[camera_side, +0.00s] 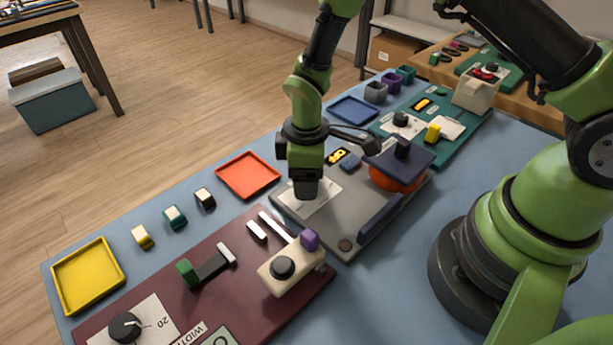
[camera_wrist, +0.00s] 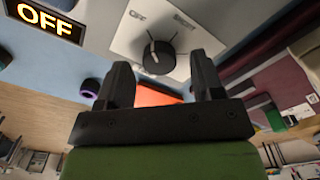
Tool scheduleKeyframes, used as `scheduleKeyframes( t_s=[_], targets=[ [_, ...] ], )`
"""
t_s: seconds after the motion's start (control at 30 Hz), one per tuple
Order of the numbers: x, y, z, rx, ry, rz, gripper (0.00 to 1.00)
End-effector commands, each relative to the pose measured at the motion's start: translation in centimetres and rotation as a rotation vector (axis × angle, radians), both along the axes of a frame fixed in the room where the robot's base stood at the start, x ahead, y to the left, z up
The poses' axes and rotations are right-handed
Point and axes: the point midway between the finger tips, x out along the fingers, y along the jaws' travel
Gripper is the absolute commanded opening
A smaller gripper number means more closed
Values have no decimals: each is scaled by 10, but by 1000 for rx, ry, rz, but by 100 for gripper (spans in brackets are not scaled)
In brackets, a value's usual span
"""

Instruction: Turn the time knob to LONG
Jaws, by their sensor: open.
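The time knob (camera_wrist: 158,58) is black and round with a white pointer line, on a white plate (camera_wrist: 125,40) in the wrist view. One label at the plate's upper left seems to read OFF; the one further right is too blurred to read surely. My gripper (camera_wrist: 161,74) is open, with one finger on each side of the knob in this view; contact cannot be told. In the side view my gripper (camera_side: 306,190) points down over the white plate (camera_side: 325,200) on the grey panel and hides the knob.
A lit display (camera_wrist: 45,20) reads OFF. The grey panel (camera_side: 345,222) also holds a navy-lidded orange pot (camera_side: 397,170) and a blue bar (camera_side: 381,218). A maroon panel (camera_side: 225,265) lies front left, a green panel (camera_side: 450,125) behind. An orange tray (camera_side: 247,175) is left.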

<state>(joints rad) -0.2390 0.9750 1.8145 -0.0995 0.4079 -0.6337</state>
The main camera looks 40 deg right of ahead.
Motion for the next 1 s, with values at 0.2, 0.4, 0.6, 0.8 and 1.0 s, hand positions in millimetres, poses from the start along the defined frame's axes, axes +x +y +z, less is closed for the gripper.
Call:
scheduleKeyframes(
  t_s=[0.2, 0.4, 0.6, 0.8, 1.0],
  targets=[
    [0, 0, -10, 1, -1, -1, 61],
    [0, 0, -9, 1, -1, -1, 59],
    [0, 0, -9, 1, -1, -1, 13],
    [0, 0, -9, 0, 0, -6, 12],
    [0, 0, -9, -1, 1, -55, 12]
  ],
)
